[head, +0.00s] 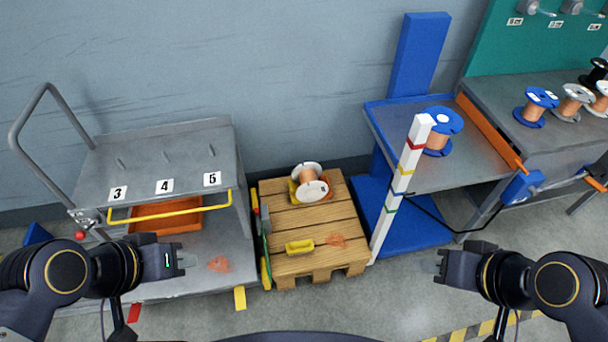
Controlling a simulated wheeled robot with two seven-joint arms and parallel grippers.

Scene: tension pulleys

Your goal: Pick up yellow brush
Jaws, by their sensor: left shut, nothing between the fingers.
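A small yellow block-shaped item (299,247), which looks like the yellow brush, lies on the front part of the wooden pallet (312,266). My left gripper (178,262) is to the left of it, over the lower part of the grey cart, shut and empty. My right gripper (440,266) is to the right of it, over the floor. I cannot tell whether its fingers are open or shut. Neither gripper touches the yellow item.
A copper wire spool (310,183) lies on the pallet behind the yellow item, and copper scraps (337,240) lie beside it. Long-handled tools (265,235) stand along the pallet's left edge. A striped white post (400,190) stands to the right. The grey cart (150,170) is left.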

